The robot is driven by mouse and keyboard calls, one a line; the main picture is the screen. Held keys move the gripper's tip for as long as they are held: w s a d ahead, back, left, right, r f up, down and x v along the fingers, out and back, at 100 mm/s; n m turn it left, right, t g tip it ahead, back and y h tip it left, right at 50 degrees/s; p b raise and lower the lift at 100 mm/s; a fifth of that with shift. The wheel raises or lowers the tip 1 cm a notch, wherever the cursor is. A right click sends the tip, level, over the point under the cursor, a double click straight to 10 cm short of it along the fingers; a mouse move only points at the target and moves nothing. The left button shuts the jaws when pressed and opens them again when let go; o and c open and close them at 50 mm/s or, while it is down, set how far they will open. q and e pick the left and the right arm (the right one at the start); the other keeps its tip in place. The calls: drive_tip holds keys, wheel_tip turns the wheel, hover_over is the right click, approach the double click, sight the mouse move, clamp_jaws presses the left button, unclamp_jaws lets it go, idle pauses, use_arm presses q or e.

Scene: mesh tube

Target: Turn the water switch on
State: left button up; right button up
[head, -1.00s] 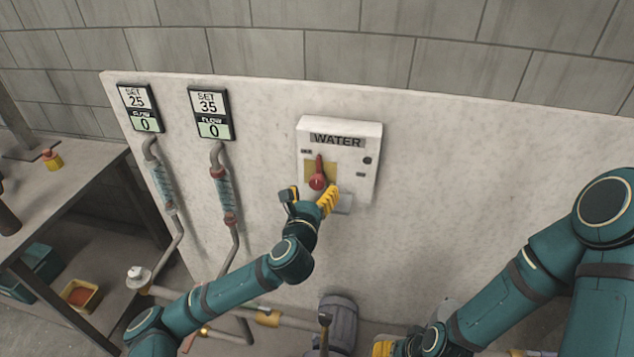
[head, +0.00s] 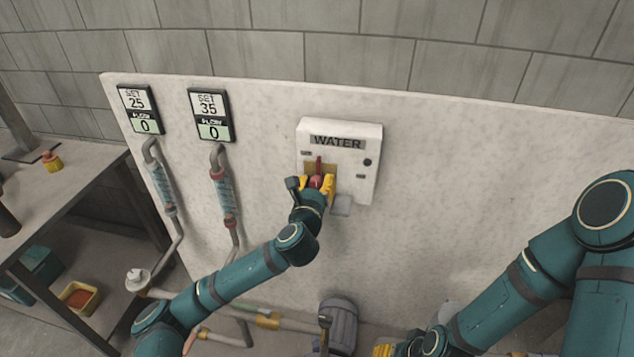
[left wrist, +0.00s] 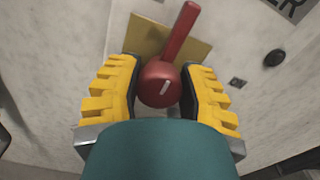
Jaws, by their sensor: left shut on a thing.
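The water switch is a white box (head: 355,133) labelled WATER on the wall panel. Its red lever (head: 319,163) points up over a yellow plate; it also shows in the left wrist view (left wrist: 182,35), with a round red hub (left wrist: 160,85) at its base. My left gripper (head: 317,184) is at the front of the box, its yellow fingers on both sides of the hub. In the left wrist view my left gripper (left wrist: 163,92) is shut on the hub. My right gripper (head: 383,347) shows only as a bit of yellow at the bottom edge.
Two displays (head: 139,108) (head: 211,114) read SET 25 and SET 35, each with flow 0, above pipes on the panel's left. A grey cylinder (head: 341,325) stands below the box. A workbench (head: 50,190) stands at left. The panel right of the box is clear.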

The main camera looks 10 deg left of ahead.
use_arm(q)
drive_tip(key=shift+r+m, duration=0.1)
drive_tip(key=shift+m, duration=0.2)
drive_tip(key=shift+p, duration=0.45)
drive_tip(key=m+p, duration=0.2)
drive_tip(key=m, duration=0.1)
drive_tip(key=shift+r+m, duration=0.15)
drive_tip(key=shift+m, duration=0.15)
drive_tip(key=m+p, duration=0.2)
drive_tip(key=m, duration=0.2)
drive_tip(key=shift+d+m, duration=0.1)
drive_tip(key=shift+m, duration=0.2)
drive_tip(key=m+p, duration=0.1)
drive_tip(key=m, duration=0.3)
drive_tip(key=shift+d, duration=0.1)
drive_tip(key=m, duration=0.5)
drive_tip(key=shift+w+f, duration=0.1)
drive_tip(key=shift+f, duration=0.1)
drive_tip(key=o, duration=1.2)
drive_tip(key=shift+f, duration=0.15)
